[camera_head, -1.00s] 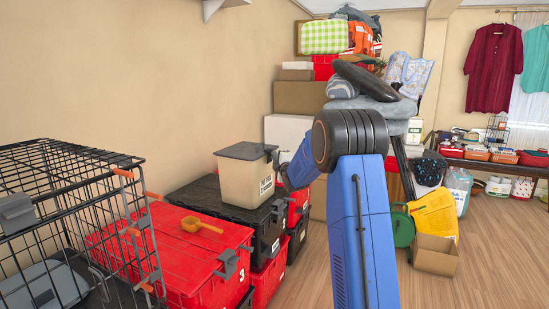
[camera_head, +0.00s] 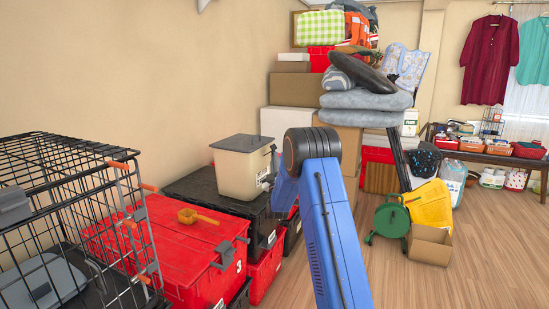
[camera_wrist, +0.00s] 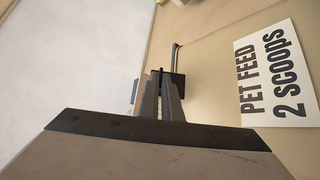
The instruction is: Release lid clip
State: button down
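A cream feed bin (camera_head: 240,177) with a grey lid (camera_head: 243,147) stands on a black tote in the head view. In the wrist view the bin's side (camera_wrist: 215,65) carries a white label (camera_wrist: 277,75) reading "PET FEED 2 SCOOPS". A dark clip (camera_wrist: 178,82) with a thin bent bar shows beside the label. My gripper (camera_wrist: 161,75) points at this clip, its two fingers close together with their tips at or right beside it. I cannot tell whether they touch or grip it. In the head view my blue arm hides the gripper.
A red tote (camera_head: 165,250) with an orange scoop (camera_head: 196,216) on its lid stands in front of the bin. A black wire crate (camera_head: 75,215) is at left. Boxes and cushions (camera_head: 365,104) are piled behind. The wooden floor (camera_head: 470,275) at right is open.

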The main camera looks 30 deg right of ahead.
jog(key=shift+w+a+f+m+g+h, duration=0.1)
jog(key=shift+f+m+g+h, duration=0.15)
jog(key=shift+m+h, duration=0.75)
jog(key=shift+f+m+g+h, duration=0.15)
jog(key=shift+f+m+h, duration=0.2)
jog(key=shift+m+h, duration=0.6)
jog(key=shift+m, duration=0.45)
jog(key=c, duration=2)
grip_release()
jog(key=shift+f, duration=0.15)
jog(key=v, duration=1.7)
jog(key=shift+a, duration=0.2)
